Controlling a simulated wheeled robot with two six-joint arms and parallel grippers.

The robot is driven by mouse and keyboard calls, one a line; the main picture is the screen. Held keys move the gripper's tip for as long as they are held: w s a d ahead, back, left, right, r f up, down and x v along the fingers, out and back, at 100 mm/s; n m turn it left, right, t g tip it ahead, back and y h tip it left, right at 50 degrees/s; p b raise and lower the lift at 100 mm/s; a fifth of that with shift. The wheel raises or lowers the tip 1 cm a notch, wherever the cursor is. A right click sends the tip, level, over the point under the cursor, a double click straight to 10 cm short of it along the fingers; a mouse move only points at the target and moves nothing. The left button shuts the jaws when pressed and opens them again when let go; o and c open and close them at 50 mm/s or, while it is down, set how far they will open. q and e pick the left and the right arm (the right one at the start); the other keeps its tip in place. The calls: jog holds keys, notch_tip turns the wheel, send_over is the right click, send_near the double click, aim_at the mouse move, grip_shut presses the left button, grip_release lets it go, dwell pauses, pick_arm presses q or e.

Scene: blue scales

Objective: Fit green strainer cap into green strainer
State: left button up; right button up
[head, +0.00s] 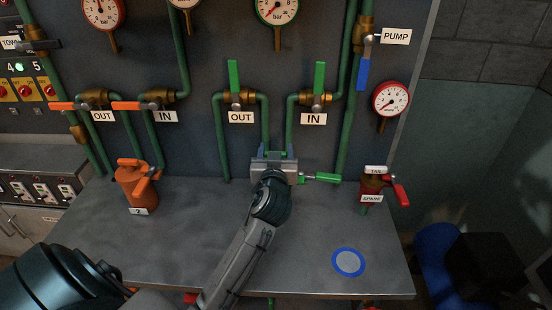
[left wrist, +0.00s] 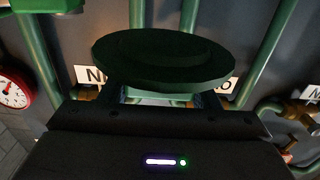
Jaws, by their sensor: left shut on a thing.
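My left gripper (head: 272,154) is shut on the green strainer cap (left wrist: 165,55), a dark green stepped disc that fills the upper middle of the left wrist view. In the head view the gripper stands at the back of the bench, below and between the green OUT and IN pipes. The green strainer is mostly hidden behind the gripper there; a green handle (head: 321,178) sticks out to the right of it. I cannot tell whether the cap touches the strainer. My right gripper is not in view.
An orange strainer (head: 137,186) stands at the left of the bench (head: 210,225), and a red SPARE strainer (head: 372,188) at the right. A blue-rimmed disc (head: 348,262) lies at the front right. Green pipes and valves (head: 234,78) line the wall behind. The bench middle is otherwise clear.

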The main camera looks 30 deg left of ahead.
pick_arm(q)
jog(key=shift+f+p, duration=0.4)
jog(key=shift+f, duration=1.3)
jog(key=shift+f+b, duration=0.3)
jog(key=shift+b, duration=0.1)
jog(key=o, duration=1.3)
